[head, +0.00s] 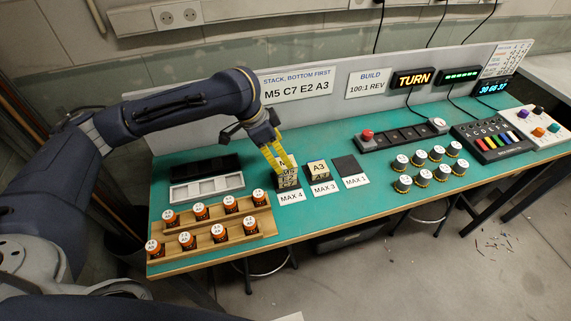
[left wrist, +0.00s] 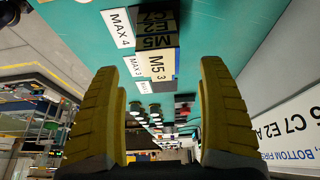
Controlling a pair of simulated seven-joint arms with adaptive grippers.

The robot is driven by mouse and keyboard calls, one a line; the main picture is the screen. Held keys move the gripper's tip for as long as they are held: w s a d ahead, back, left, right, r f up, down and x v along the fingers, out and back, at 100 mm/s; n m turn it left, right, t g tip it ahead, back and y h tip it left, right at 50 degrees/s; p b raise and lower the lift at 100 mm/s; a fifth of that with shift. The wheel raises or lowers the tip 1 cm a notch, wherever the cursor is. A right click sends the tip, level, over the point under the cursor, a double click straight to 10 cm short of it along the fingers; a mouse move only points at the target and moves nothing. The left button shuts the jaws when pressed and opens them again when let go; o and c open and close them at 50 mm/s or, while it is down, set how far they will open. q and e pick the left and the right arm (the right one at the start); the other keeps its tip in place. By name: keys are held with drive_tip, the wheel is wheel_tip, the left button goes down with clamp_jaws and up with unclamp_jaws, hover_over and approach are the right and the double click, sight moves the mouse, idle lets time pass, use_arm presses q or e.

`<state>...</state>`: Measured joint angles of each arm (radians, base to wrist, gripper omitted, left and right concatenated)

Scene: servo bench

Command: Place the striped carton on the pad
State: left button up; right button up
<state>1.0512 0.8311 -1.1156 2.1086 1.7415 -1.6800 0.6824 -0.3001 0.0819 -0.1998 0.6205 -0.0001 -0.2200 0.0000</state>
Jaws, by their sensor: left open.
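I cannot make out a striped carton in either view. An A3 block (head: 318,169) stands by the MAX 3 card. A dark square pad (head: 347,165) by the MAX 1 card is bare. My left gripper (head: 277,158), with yellow fingers, is at the top of the stack. It is open; in the left wrist view the stack lies between and beyond the fingertips (left wrist: 160,64). My right gripper is out of view.
A wooden rack (head: 213,234) with several orange-and-black jars stands front left. Black and light trays (head: 207,187) lie behind it. Several dark jars (head: 423,169), a red-button strip (head: 400,135) and a keyed console (head: 492,140) are to the right. A sign panel (head: 297,84) runs along the back.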

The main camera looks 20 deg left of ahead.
use_arm(q)
drive_tip(key=shift+x, duration=2.6)
drive_tip(key=c, duration=1.4)
drive_tip(key=shift+r, duration=0.2)
